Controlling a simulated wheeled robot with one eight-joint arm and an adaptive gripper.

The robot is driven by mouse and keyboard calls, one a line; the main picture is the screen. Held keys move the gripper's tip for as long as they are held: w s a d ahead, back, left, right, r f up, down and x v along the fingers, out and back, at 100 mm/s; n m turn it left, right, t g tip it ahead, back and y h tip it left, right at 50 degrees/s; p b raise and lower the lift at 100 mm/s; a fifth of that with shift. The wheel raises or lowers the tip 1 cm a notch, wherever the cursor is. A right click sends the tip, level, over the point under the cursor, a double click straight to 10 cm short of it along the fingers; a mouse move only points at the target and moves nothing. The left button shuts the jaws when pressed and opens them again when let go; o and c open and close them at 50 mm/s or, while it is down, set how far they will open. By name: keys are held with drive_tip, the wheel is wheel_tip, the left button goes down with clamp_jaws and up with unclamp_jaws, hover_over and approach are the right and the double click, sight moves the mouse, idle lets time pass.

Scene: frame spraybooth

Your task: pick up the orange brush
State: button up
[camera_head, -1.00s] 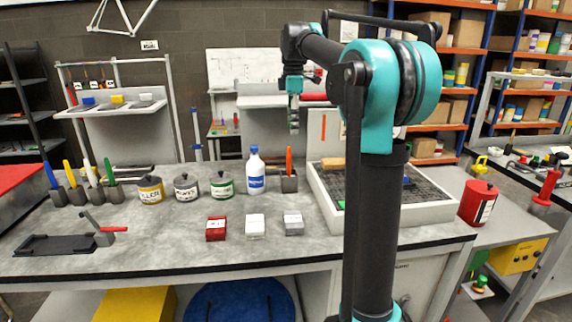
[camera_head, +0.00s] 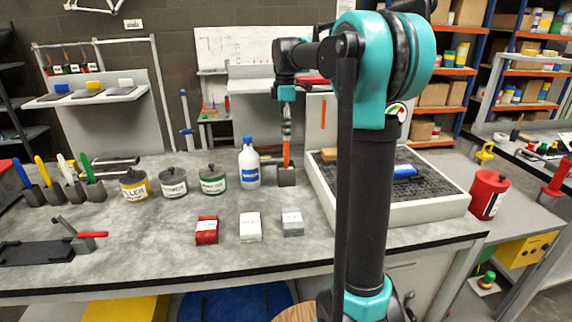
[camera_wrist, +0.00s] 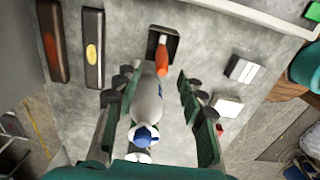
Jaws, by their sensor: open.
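The orange brush (camera_head: 286,153) stands upright in a small dark holder (camera_head: 286,178) on the grey workbench, right of the white bottle. In the wrist view the orange brush (camera_wrist: 162,60) rises from the holder (camera_wrist: 153,44), ahead of the fingertips. The white bottle (camera_wrist: 147,103) with a blue cap appears between the fingers there, nearer the camera than the brush.
The white bottle (camera_head: 249,166) stands close left of the holder. Several cans, including a green-labelled one (camera_head: 213,180), stand further left. Red (camera_head: 206,231), white (camera_head: 250,227) and grey (camera_head: 292,224) boxes lie in front. A white-rimmed tray (camera_head: 420,213) is at right.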

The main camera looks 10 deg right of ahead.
hover_over(286, 167)
drive_tip(key=f, duration=0.5)
drive_tip(key=w+f, duration=0.1)
drive_tip(key=f, duration=0.2)
drive_tip(key=shift+d+f, duration=0.1)
clamp_jaws()
